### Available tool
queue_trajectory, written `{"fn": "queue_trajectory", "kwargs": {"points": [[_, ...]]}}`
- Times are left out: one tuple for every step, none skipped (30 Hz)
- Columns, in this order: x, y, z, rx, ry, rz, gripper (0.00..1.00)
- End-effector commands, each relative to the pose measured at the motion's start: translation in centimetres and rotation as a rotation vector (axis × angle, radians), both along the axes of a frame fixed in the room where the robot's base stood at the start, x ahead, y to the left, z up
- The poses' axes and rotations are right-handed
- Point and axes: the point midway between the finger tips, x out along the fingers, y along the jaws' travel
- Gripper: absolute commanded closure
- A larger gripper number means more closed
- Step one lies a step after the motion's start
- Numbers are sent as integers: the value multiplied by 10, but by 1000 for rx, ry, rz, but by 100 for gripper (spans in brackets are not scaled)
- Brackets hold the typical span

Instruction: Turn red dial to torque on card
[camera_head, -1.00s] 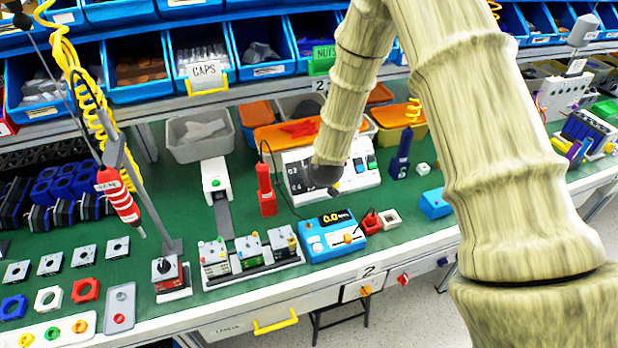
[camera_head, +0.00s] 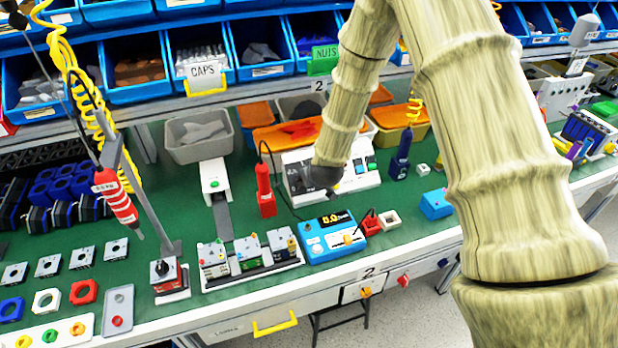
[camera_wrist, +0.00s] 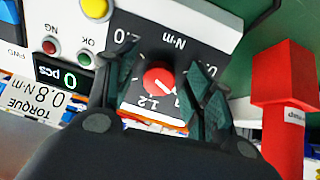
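The red dial (camera_wrist: 158,78) sits on a black scale plate with white ticks, with 1.2 and 2.0 readable, in the wrist view. Its pale pointer mark faces lower right in that picture. My gripper (camera_wrist: 163,75) is open, with one finger on each side of the dial and small gaps showing. The card (camera_wrist: 36,97) reads TORQUE 0.8 N·m, upside down, at the left. In the head view my gripper (camera_head: 328,180) is a dark shape over the white control box (camera_head: 366,178); the dial is hidden there.
A counter display (camera_wrist: 62,77) showing 0 pcs and NG, OK and yellow buttons lie left of the dial. A red block-shaped tool (camera_wrist: 289,110) stands close on the right. In the head view, a blue meter (camera_head: 331,238) sits in front of the box.

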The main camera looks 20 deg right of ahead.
Motion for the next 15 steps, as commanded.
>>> {"fn": "queue_trajectory", "kwargs": {"points": [[0, 0, 1, 0, -1, 0, 47], [1, 0, 1, 0, -2, 0, 47], [1, 0, 1, 0, -2, 0, 47], [1, 0, 2, 0, -3, 0, 47], [1, 0, 2, 0, -3, 0, 47], [0, 0, 3, -1, -3, 1, 47], [0, 0, 4, -1, -3, 1, 47], [-1, 0, 5, -1, -3, 1, 47], [-3, 1, 7, -1, -3, 1, 47], [-5, 1, 9, -1, -3, 1, 47], [-7, 1, 11, -1, -4, 1, 47], [-10, 1, 15, 0, -5, 1, 47], [-12, 1, 19, 0, -5, 1, 47], [-16, 1, 21, -1, -4, 1, 47], [-20, 1, 26, 0, -5, 1, 47]]}}
